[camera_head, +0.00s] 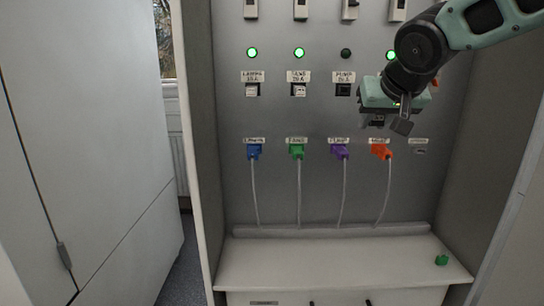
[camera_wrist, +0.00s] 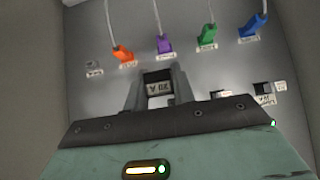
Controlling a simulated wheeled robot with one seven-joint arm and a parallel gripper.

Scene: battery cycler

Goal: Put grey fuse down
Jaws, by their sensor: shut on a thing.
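My gripper (camera_head: 388,122) is at the upper right of the grey panel, in front of the fuse row and above the orange plug. In the wrist view my gripper (camera_wrist: 158,92) has its two fingers close together on a small dark grey block, which I take as the grey fuse (camera_wrist: 157,75). A label reading about "10 A" shows between the fingers, just below the block. I cannot tell whether the fuse touches the panel. In the head view the fuse is hardly distinct from the fingers.
Blue (camera_head: 254,151), green (camera_head: 296,151), purple (camera_head: 340,151) and orange (camera_head: 381,151) plugs with hanging cables sit below. An uncabled socket (camera_head: 419,150) is at right. A small green object (camera_head: 441,260) lies on the mostly clear white ledge (camera_head: 330,262). The third lamp (camera_head: 346,53) is dark.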

